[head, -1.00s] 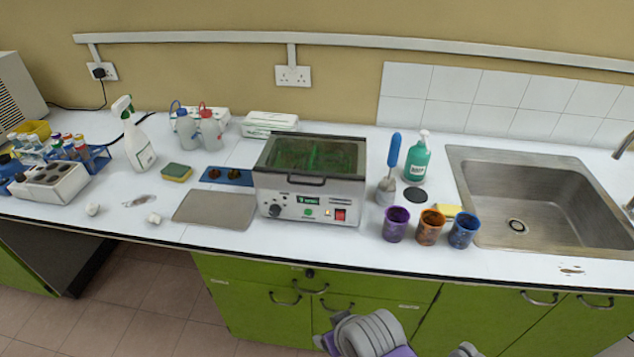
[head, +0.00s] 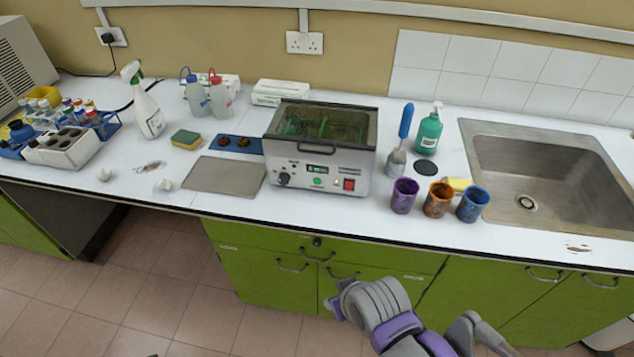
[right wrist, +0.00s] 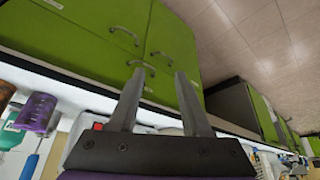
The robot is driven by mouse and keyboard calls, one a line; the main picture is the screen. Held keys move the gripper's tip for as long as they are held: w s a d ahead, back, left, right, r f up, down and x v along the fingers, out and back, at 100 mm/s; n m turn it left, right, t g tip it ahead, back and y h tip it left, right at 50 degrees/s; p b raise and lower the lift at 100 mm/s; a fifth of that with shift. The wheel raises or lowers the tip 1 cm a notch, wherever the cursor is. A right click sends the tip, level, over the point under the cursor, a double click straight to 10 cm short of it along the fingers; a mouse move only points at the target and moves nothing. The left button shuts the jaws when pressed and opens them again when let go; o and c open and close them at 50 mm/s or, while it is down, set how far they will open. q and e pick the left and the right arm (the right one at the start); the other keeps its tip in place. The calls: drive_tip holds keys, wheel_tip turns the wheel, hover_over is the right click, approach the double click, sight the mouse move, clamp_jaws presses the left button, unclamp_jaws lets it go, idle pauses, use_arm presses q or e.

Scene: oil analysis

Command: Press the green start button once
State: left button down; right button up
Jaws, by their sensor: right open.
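The green start button (head: 318,183) is a small round button on the front panel of a grey bath-like machine (head: 362,165) on the worktop. It sits below a small lit display (head: 318,170) and left of a red switch (head: 349,185). My right gripper (head: 334,306) is low in front of the green cupboards, below the worktop edge and well apart from the button. The right wrist view shows its two fingers (right wrist: 160,74) spread and empty. In that view the green button cannot be made out. My left gripper is not in view.
Purple (head: 404,196), orange (head: 438,200) and blue (head: 473,204) cups stand right of the machine, near the front edge. A grey plate (head: 224,176) lies to its left. Cupboard handles (head: 292,266) stick out below the worktop. A sink (head: 545,180) is at right.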

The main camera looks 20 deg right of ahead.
clamp_jaws()
idle(1.4)
